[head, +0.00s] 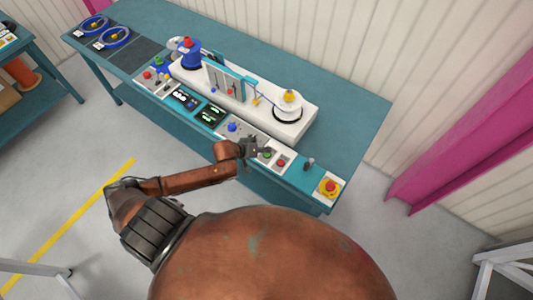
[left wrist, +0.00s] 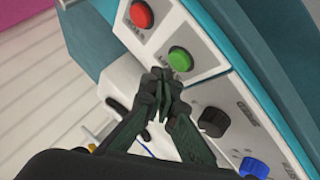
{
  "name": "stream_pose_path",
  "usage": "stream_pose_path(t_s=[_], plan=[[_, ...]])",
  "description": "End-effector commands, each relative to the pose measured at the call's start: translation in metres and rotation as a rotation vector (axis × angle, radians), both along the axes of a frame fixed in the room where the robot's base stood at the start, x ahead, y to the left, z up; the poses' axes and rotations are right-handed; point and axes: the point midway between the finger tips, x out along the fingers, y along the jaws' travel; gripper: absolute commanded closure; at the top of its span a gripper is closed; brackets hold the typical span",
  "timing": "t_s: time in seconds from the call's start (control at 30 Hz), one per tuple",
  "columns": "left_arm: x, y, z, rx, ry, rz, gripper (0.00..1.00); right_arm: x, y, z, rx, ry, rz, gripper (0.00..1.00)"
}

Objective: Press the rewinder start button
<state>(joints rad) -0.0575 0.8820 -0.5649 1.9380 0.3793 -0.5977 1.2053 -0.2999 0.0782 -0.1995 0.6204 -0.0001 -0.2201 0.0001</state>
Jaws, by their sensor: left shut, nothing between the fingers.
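The rewinder (head: 245,98) is a white machine on a teal table, with a control strip along its front edge. A green button (left wrist: 180,60) sits on a white panel in the left wrist view, beside a red button (left wrist: 142,14). In the head view the green button (head: 267,154) and red button (head: 281,162) are right of my left gripper (head: 256,147). My left gripper is shut and empty. In the left wrist view its fingertips (left wrist: 161,88) appear close to the green button, with a small gap in the picture; I cannot tell the depth. My right gripper is not in view.
A black knob (left wrist: 213,122) and a blue knob (left wrist: 254,168) are on the adjoining panel. Blue reels (head: 115,37) lie at the far left. The table (head: 345,110) is bare behind the rewinder.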

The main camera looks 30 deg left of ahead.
Motion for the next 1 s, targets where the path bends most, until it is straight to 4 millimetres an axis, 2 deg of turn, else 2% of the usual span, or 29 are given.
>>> stream_pose_path(t_s=[1.0], plan=[[0.0,0.0,-0.01,0.0,0.0,0.0,1.0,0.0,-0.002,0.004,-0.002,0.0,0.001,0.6]])
